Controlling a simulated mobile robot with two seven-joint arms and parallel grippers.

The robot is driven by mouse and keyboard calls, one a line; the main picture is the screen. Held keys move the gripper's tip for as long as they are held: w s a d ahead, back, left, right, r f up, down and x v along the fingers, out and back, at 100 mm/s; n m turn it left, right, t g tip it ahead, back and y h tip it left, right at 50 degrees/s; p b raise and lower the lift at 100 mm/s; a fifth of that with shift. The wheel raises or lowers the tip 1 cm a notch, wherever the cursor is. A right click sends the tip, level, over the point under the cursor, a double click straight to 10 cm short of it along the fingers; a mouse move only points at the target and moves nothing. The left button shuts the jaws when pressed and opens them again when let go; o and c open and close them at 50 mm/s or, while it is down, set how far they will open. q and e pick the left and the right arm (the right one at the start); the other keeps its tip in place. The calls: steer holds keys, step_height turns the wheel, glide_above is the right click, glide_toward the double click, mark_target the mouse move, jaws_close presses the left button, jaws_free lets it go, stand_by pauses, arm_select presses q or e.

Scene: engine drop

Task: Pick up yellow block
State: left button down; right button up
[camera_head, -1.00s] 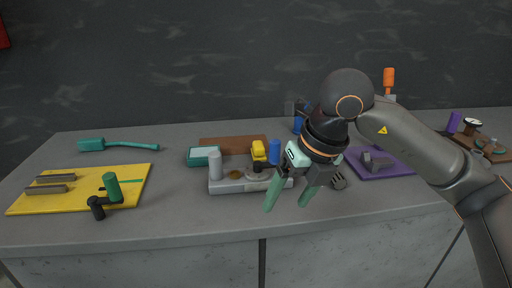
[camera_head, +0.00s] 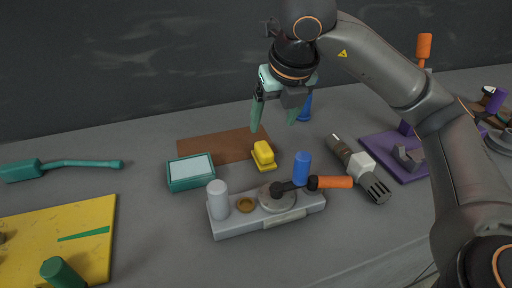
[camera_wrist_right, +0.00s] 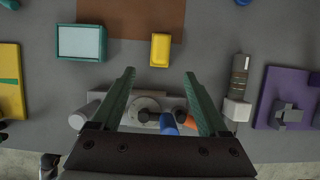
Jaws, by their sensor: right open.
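The yellow block (camera_head: 264,154) stands on the grey counter at the front right corner of a brown mat, in the middle of the head view. In the right wrist view the yellow block (camera_wrist_right: 160,50) lies ahead of the fingertips, between their lines. My right gripper (camera_head: 275,118) has green fingers, spread apart with nothing between them. It hangs above the counter, behind and above the block in the head view, not touching it. In the right wrist view the right gripper (camera_wrist_right: 160,72) is also open and empty. My left gripper is not in view.
A grey fixture (camera_head: 235,225) with a grey cylinder, a blue cylinder (camera_head: 302,167) and an orange-handled lever stands in front of the block. A teal box (camera_head: 190,172) is left of it. The brown mat (camera_head: 215,147) is bare. A purple board (camera_head: 382,146) lies right.

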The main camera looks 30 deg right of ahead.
mark_target(264, 147)
steer(key=x, duration=1.1)
steer(key=shift+w+d, duration=0.2)
steer(key=shift+w, duration=0.2)
steer(key=shift+r, duration=0.1)
jaws_close()
